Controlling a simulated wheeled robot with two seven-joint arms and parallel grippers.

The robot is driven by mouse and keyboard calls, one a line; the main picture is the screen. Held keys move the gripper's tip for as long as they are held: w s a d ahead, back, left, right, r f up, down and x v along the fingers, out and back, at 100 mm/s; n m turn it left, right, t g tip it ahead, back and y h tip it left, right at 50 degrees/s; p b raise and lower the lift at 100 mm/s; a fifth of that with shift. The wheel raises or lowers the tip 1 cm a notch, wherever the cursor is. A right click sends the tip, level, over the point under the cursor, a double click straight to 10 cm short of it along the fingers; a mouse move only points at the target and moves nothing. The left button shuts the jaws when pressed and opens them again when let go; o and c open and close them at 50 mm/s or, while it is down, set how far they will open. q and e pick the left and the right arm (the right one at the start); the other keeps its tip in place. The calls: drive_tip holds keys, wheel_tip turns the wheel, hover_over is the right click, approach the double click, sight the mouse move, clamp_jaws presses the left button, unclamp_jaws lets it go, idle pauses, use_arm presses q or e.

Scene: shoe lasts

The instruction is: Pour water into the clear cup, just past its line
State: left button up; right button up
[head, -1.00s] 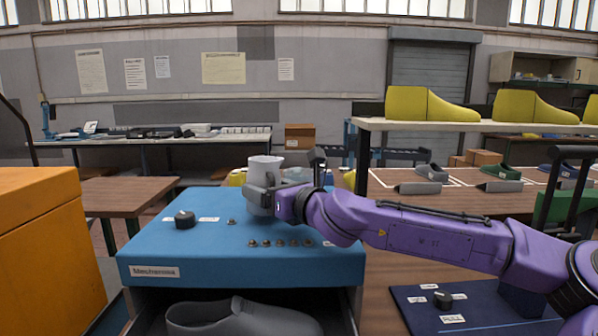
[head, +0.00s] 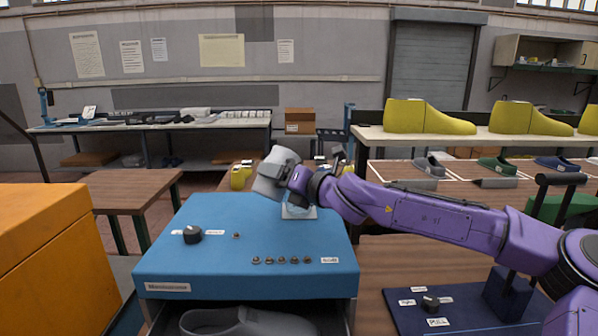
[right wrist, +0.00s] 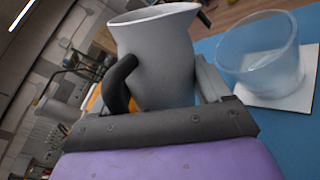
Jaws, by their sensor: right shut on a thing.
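My right gripper (head: 290,180) is shut on a light grey jug (head: 270,176) with a dark handle, above the blue box. The jug is tilted in the head view; it also shows in the right wrist view (right wrist: 165,60), spout toward the cup's side. The clear cup (right wrist: 260,55) stands upright on a white square pad (right wrist: 292,98). In the head view the cup (head: 297,211) is partly hidden behind my right gripper and arm. I cannot make out its line or its water level, and no stream of water shows. My left gripper is not in view.
The blue box (head: 210,265) has a black knob (head: 192,235) and several small studs on top. A grey shoe last (head: 245,322) lies in its open front. An orange cabinet (head: 40,250) stands left. A dark blue panel (head: 460,318) with a knob lies right.

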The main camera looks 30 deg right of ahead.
drive_tip(key=shift+r+m+p, duration=0.55)
drive_tip(key=shift+m+p, duration=0.05)
drive_tip(key=shift+p, duration=0.05)
drive_tip(key=shift+s+f, duration=0.1)
drive_tip(key=shift+f, duration=0.2)
drive_tip(key=shift+a+f+m+y, duration=0.1)
drive_tip(key=shift+m+y, duration=0.2)
drive_tip(key=shift+m, duration=0.4)
drive_tip(key=shift+f+m+g+b, duration=0.3)
drive_tip(key=shift+f+m+b, duration=0.25)
drive_tip(key=shift+f, duration=0.25)
drive_tip(key=shift+f+m, duration=0.2)
drive_tip(key=shift+m, duration=0.05)
drive_tip(key=shift+r+p, duration=0.25)
drive_tip(key=shift+p, duration=0.1)
drive_tip(key=shift+r+m+p, duration=0.2)
drive_tip(key=shift+m+p, duration=0.25)
drive_tip(key=shift+m, duration=0.15)
drive_tip(key=shift+w+r, duration=0.1)
drive_tip(key=shift+w, duration=0.3)
drive_tip(key=shift+w+d+r+m+y+p, duration=0.3)
drive_tip(key=shift+d+r+m+p, duration=0.1)
drive_tip(key=shift+m+p, duration=0.5)
